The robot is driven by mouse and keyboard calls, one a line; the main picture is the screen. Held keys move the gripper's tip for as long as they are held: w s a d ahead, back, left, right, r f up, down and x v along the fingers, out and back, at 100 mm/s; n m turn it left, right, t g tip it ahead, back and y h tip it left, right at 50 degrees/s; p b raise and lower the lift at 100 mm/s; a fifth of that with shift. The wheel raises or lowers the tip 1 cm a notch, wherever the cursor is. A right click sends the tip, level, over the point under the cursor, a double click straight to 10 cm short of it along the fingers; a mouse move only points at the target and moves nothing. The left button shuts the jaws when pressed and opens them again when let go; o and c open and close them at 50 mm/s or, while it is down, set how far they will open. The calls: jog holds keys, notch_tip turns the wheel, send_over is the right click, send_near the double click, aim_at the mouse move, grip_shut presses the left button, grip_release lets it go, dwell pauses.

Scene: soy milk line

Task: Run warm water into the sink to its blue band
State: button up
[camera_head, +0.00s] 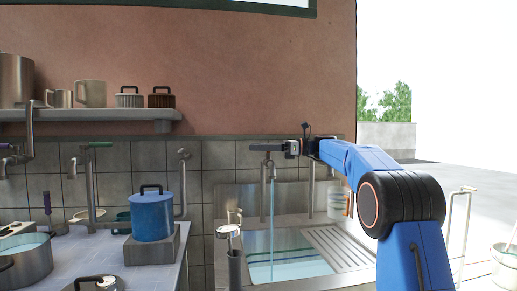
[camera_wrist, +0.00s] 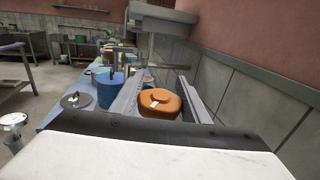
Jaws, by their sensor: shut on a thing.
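The sink (camera_head: 226,262) is in the middle of the head view, with pale blue water (camera_head: 290,270) in its basin. A dark blue-green band (camera_head: 300,251) runs along the basin's far wall, near the water's surface; the exact gap is too small to judge. A thin stream (camera_head: 272,215) falls from the tap (camera_head: 264,170) into the basin. My gripper (camera_head: 268,148) is at the tap's top. In the wrist view, the fingers (camera_wrist: 160,98) stand on both sides of an orange knob (camera_wrist: 161,104) with a white mark, shut on it. Water warmth cannot be seen.
A ribbed drainboard (camera_head: 340,247) is right of the basin. A blue lidded pot (camera_head: 152,216) stands on a block at the left counter. A shelf (camera_head: 90,115) with cups and jars hangs above. A metal pot (camera_head: 28,264) stands at the far left.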

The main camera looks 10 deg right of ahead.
jog(key=o, duration=1)
jog(key=v, duration=0.7)
jog(key=shift+d, duration=0.25)
